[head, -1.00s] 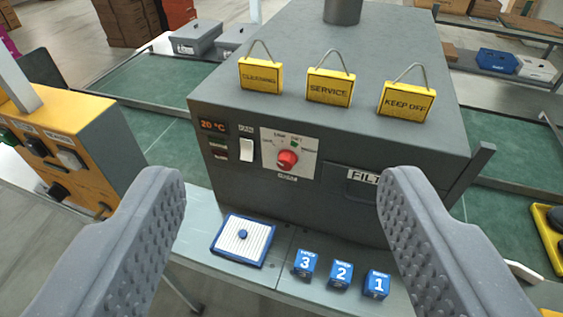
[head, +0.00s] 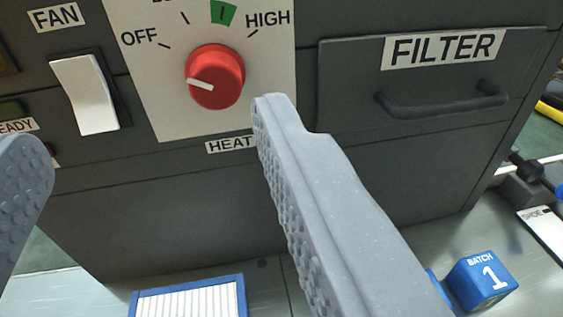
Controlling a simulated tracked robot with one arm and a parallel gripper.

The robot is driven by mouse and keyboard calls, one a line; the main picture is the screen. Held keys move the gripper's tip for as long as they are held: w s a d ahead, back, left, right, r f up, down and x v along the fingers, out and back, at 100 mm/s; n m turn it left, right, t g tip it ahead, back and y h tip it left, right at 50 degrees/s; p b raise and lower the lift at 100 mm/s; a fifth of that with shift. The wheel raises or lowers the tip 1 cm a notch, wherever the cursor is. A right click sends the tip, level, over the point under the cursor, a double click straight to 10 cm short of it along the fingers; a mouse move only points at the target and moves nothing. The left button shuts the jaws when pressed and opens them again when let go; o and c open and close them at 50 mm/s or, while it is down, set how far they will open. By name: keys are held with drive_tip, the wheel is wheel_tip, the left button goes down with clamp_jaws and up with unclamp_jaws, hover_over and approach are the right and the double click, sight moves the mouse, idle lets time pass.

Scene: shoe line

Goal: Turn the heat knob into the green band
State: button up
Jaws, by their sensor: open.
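The red heat knob (head: 222,80) sits on a white dial plate (head: 270,85) on the front of a dark grey machine. Its white pointer mark points left, on the OFF side. The green band (head: 222,12) is above the knob, between a partly cut-off label and HIGH. My gripper (head: 148,130) is open and empty, its fingers wide apart. The right fingertip is just below and right of the knob in the picture; the left finger is at the left edge. I cannot tell how far the fingertips are from the panel.
A white FAN switch (head: 88,92) is left of the dial. A FILTER drawer (head: 345,80) with a protruding handle (head: 440,103) is at right. Below are a blue-framed white pad (head: 190,300) and a blue BATCH 1 block (head: 482,280) on the bench.

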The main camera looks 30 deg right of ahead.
sight(214, 86)
drive_tip(key=shift+h, duration=0.6)
drive_tip(key=shift+w+d+f+b, duration=0.25)
drive_tip(key=shift+w+d+f, duration=0.5)
drive_tip(key=shift+w, duration=1.35)
drive_tip(key=shift+w+d+f+b, duration=0.2)
drive_tip(key=shift+w+d+f, duration=0.55)
drive_tip(key=shift+w, duration=1.4)
drive_tip(key=shift+w+d+f+b, duration=0.35)
drive_tip(key=shift+w+d, duration=0.65)
drive_tip(key=shift+w, duration=1.1)
drive_tip(key=shift+f, duration=0.1)
